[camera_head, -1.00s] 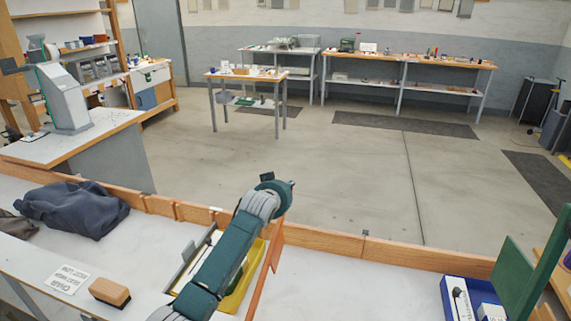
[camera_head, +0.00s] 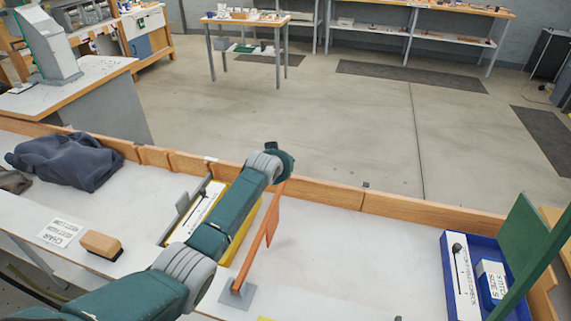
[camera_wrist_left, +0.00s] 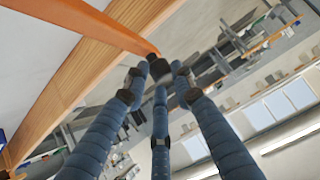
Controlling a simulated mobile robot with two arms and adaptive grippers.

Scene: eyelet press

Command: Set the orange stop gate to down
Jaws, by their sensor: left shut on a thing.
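The orange stop gate (camera_head: 262,237) is a long flat bar rising at a slant from a grey base plate (camera_head: 237,295) on the bench. It is raised, with its far upper end by my left wrist. In the left wrist view the gate (camera_wrist_left: 95,22) comes in from the upper left and ends at a dark knob. My left gripper (camera_wrist_left: 160,70) has its blue fingers closed around that dark knob at the gate's end. In the head view my wrist hides the fingers and the grip. My right gripper is not in view.
A yellow tray (camera_head: 244,242) lies behind my left forearm. A wooden-backed brush (camera_head: 101,244) and a printed card (camera_head: 61,233) are at left, a dark cloth (camera_head: 68,161) behind them. A blue tray (camera_head: 453,292) and a green panel (camera_head: 520,240) stand at right. A wooden rim (camera_head: 320,191) edges the bench.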

